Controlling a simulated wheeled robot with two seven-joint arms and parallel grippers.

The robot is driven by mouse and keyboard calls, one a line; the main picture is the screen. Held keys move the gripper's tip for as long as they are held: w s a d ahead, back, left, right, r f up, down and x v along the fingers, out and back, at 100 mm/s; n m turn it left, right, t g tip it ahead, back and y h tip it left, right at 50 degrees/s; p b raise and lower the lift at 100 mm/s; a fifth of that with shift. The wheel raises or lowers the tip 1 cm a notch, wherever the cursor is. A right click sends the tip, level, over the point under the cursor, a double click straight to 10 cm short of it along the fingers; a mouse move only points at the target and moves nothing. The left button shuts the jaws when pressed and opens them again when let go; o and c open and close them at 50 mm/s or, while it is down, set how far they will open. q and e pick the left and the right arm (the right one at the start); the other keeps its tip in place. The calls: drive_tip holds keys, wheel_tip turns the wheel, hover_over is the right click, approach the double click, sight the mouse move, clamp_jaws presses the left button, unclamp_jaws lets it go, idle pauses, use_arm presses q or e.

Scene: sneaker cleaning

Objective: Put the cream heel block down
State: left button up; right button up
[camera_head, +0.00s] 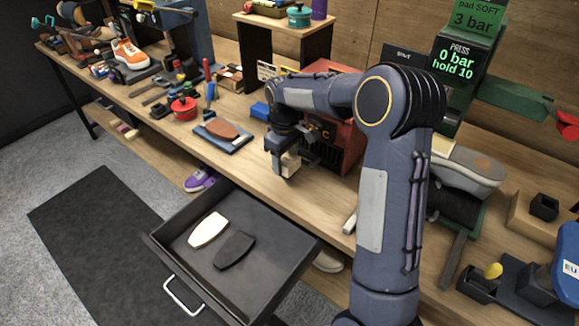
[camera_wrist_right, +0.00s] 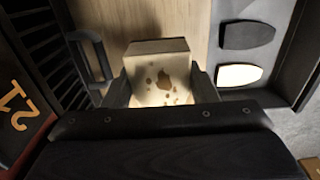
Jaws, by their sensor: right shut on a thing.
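My right gripper (camera_head: 286,170) hangs over the bench near its front edge, above and behind the open drawer. It is shut on the cream heel block (camera_wrist_right: 160,82), with one jaw on each side. The block is a cream piece with brown blotches on its face. A small part of it shows between the jaws in the head view (camera_head: 290,162). I cannot tell whether its underside touches the bench. My left gripper is not in view.
The open drawer (camera_head: 170,245) holds a cream sole-shaped piece (camera_head: 208,230) and a black one (camera_head: 234,249). A red-and-black heater-like box (camera_head: 338,145) stands close behind the gripper. A blue tray with a brown sole (camera_head: 222,131) lies left on the bench.

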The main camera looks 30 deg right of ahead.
drive_tip(key=shift+w+d+f, duration=0.2)
drive_tip(key=shift+d+f, duration=0.45)
drive_tip(key=shift+f, duration=0.1)
drive_tip(key=shift+d+f, duration=0.15)
drive_tip(key=shift+f, duration=1.6)
drive_tip(key=shift+f, duration=0.15)
drive_tip(key=o, duration=1)
